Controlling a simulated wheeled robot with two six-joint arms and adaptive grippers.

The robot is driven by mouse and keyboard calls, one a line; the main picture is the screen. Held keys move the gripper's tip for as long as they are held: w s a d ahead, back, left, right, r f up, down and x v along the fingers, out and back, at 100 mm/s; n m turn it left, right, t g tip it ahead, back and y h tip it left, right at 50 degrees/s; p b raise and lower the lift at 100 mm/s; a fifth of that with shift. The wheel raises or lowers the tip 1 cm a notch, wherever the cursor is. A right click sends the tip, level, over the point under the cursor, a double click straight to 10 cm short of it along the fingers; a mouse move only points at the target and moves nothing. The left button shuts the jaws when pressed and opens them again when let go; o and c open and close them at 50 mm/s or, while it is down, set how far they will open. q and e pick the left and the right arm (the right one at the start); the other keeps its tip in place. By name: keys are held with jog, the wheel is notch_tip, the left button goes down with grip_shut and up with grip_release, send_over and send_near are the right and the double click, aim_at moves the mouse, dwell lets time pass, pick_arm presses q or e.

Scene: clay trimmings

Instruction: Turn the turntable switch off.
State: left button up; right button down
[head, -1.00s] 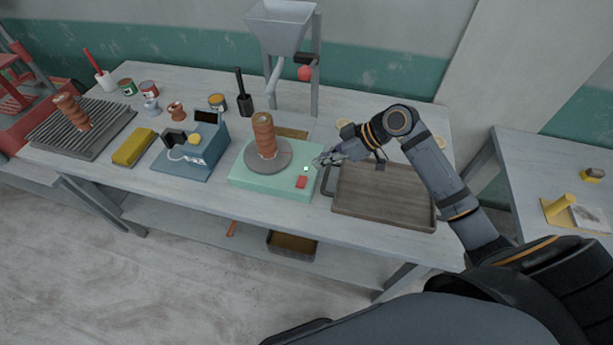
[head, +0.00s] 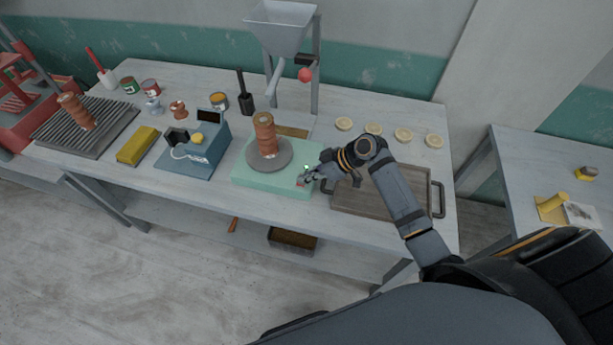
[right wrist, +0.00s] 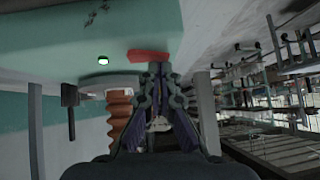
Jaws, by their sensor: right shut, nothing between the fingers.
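The turntable has a pale green base (head: 255,184) and a grey disc (head: 283,164) bearing a ribbed brown clay piece (head: 264,135). Its red switch (head: 300,184) is at the base's front right, partly covered by my right gripper (head: 304,180). A small lit lamp (head: 306,167) is just behind the switch. In the right wrist view, the red switch (right wrist: 148,56) is right at my shut, empty fingertips (right wrist: 158,68); I cannot tell whether they touch it. The lamp (right wrist: 103,61) shows bright there. I cannot make out which way the switch is set. My left gripper is out of view.
A brown wooden tray (head: 385,207) lies right of the turntable, under my right arm. A blue device (head: 203,150) and a yellow block (head: 137,146) are on the left. A grey hopper (head: 283,28) stands behind. Several pale discs (head: 403,135) lie at the back right.

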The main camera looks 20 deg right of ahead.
jog(key=shift+s+a+f+t+b, duration=0.1)
jog(key=shift+s+f+t+b, duration=0.05)
jog(key=shift+f+b, duration=0.2)
jog(key=shift+s+f+t+b, duration=0.1)
jog(key=shift+f+t+b, duration=0.1)
jog(key=shift+f, duration=0.2)
jog(key=shift+r+p, duration=0.35)
jog(key=shift+r, duration=0.05)
